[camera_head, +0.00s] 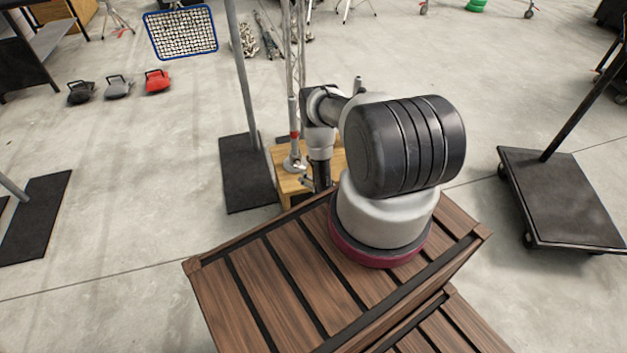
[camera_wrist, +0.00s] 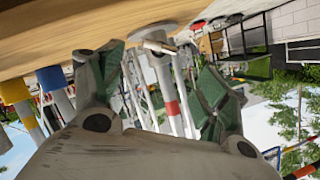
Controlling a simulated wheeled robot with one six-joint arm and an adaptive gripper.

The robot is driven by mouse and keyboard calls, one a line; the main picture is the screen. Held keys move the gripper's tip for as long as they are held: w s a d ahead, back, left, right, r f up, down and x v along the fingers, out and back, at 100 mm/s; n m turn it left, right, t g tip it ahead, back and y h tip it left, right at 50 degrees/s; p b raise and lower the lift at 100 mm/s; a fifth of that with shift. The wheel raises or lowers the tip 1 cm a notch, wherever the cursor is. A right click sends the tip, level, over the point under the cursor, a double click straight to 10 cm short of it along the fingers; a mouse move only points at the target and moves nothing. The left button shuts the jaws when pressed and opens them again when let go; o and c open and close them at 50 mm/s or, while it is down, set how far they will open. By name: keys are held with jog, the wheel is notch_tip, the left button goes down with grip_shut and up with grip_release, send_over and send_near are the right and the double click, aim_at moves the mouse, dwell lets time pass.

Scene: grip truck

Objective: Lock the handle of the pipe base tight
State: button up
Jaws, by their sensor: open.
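The pipe base (camera_head: 293,163) is a pale grey upright pole with a red band, standing on a wooden block (camera_head: 293,187). It also shows, tilted, in the wrist view (camera_wrist: 171,106), with the wooden surface along the top. Its handle (camera_wrist: 159,47) looks like a short silver bar near the foot of the pole. My gripper (camera_wrist: 160,64) is open, with green-padded fingers on either side of the handle and pole in that view. I cannot tell how deep the handle lies between them. In the head view my gripper (camera_head: 311,183) is small and partly hidden beside the pole's foot.
My arm stands over a slatted wooden crate (camera_head: 270,290). A tall pole on a black plate (camera_head: 248,185) is just left of the block. A black cart (camera_head: 560,200) stands at right. A metal truss (camera_head: 297,60) rises behind. Open concrete floor lies around.

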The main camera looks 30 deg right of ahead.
jog(key=shift+s+r, duration=0.2)
jog(key=shift+s, duration=0.4)
jog(key=shift+c, duration=0.2)
